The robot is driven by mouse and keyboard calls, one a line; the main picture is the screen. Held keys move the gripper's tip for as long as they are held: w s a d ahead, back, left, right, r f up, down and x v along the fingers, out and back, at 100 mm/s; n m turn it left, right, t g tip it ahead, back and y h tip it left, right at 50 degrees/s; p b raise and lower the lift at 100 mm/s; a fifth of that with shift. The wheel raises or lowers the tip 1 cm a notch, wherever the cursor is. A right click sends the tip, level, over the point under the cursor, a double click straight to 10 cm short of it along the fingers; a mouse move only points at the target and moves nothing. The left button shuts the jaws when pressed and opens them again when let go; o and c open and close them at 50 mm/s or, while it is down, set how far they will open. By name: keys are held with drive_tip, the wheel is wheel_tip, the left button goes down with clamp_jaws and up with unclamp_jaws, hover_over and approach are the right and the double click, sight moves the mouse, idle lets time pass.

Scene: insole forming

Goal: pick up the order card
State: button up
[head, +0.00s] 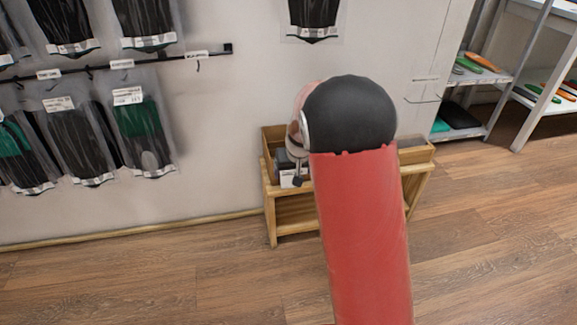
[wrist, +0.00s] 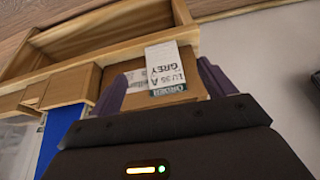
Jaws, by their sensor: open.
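The order card (wrist: 166,66) shows in the wrist view as a small white label with printed text, including "GREY" and "ORDER". It lies against a brown cardboard-like surface (wrist: 133,83). My gripper (wrist: 160,76) is open, with one dark purple finger on each side of the card. The card appears between the fingers; I cannot tell whether either finger touches it. In the head view my red and black arm hides most of the gripper and the spot around the card.
A low wooden stand (head: 272,205) with a tray top is against the wall, partly behind my arm. Its wooden frame (wrist: 100,45) fills the wrist view's upper left. A blue panel (wrist: 60,138) is at lower left. Packaged insoles (head: 137,125) hang on the wall.

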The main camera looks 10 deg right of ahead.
sight(290, 186)
drive_tip(key=shift+b+x, duration=0.35)
drive_tip(key=shift+x, duration=4.4)
drive_tip(key=shift+f, duration=0.2)
drive_tip(key=c, duration=1.1)
drive_tip(key=shift+c, duration=0.2)
drive_tip(key=shift+r, duration=0.2)
wheel_tip(290, 186, up, 20)
drive_tip(key=p, duration=0.2)
drive_tip(key=shift+w+a, duration=0.1)
